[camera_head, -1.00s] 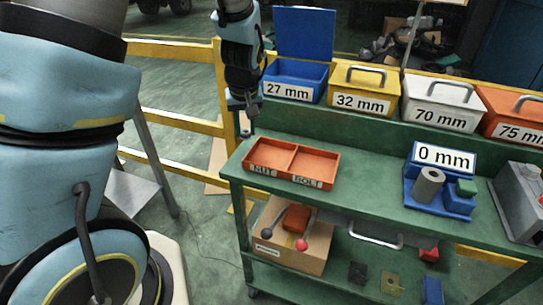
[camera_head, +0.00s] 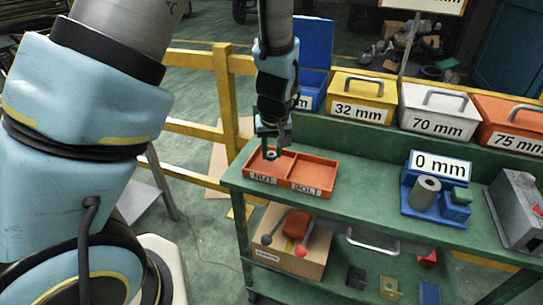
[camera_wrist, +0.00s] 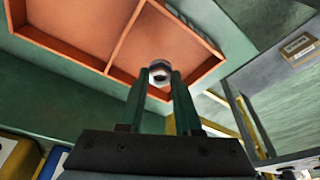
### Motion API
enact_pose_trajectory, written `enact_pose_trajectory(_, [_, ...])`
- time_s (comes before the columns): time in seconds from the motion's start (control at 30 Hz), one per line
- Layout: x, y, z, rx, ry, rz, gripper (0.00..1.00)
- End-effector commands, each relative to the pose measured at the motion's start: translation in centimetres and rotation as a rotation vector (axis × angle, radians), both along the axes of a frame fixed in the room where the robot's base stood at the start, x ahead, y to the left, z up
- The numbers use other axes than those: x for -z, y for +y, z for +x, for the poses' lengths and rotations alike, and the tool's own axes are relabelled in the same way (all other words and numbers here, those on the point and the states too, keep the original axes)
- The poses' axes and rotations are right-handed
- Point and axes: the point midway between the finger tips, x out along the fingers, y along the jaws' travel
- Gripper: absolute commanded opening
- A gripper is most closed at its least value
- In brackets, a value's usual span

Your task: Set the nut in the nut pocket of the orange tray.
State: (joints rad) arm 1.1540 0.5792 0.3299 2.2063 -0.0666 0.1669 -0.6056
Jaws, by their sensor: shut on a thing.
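The orange tray (camera_head: 325,167) lies on the green bench top, split by a divider into a left pocket labelled NUT and a right pocket labelled BOLT. My gripper (camera_head: 270,150) points down over the NUT pocket and is shut on the nut (camera_head: 270,155), a small metal ring. In the wrist view the nut (camera_wrist: 160,73) sits between the two fingertips (camera_wrist: 160,80), seen against the rim of the tray (camera_wrist: 190,72). I cannot tell exactly how high the nut is above the pocket floor. Both pockets otherwise look empty.
A yellow bin (camera_head: 360,97) and a white bin (camera_head: 438,108) stand behind the tray, with an orange bin to their right. A blue fixture (camera_head: 437,200) with a grey cylinder stands to the right. The bench top between tray and fixture is clear.

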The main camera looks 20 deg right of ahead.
Motion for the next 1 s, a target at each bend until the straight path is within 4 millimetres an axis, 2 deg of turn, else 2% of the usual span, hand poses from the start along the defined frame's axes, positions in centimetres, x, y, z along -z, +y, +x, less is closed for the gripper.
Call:
enact_pose_trajectory(0.1, [1.6,0.1,0.0,-0.001,0.001,0.003,0.00])
enact_pose_trajectory(0.2, [2.2,0.0,0.0,0.000,0.001,0.001,0.00])
enact_pose_trajectory(0.57, [2.7,0.0,0.0,0.000,0.000,0.000,0.00])
enact_pose_trajectory(0.6, [2.6,0.0,0.0,0.000,0.000,0.000,0.37])
enact_pose_trajectory(0.83, [2.5,0.0,0.0,0.001,0.000,0.000,0.63])
enact_pose_trajectory(1.0, [2.5,0.0,0.0,0.001,0.000,0.000,0.63])
